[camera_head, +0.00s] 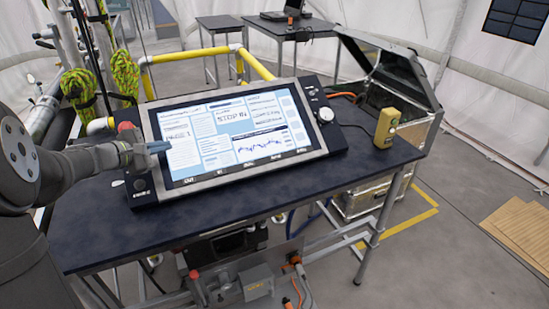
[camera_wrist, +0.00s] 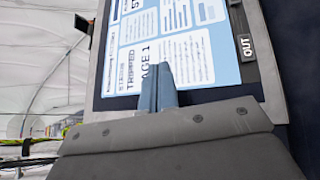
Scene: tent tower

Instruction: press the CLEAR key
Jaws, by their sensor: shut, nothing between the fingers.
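A tilted control console with a large lit screen (camera_head: 232,140) stands on the dark table. A row of small labelled keys (camera_head: 249,164) runs along the screen's lower edge; their labels are too small to read in the head view, so I cannot tell which is CLEAR. The wrist view shows one label, OUT (camera_wrist: 245,47), on the dark bezel. My gripper (camera_head: 165,147) is over the left part of the screen. In the wrist view its fingers (camera_wrist: 165,80) are together and empty, in front of the "PAGE 1" panel. I cannot tell whether they touch the screen.
A yellow handheld device (camera_head: 386,127) stands on the table (camera_head: 290,185) at right. An open metal case (camera_head: 415,130) is beyond it. The table's front strip is clear.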

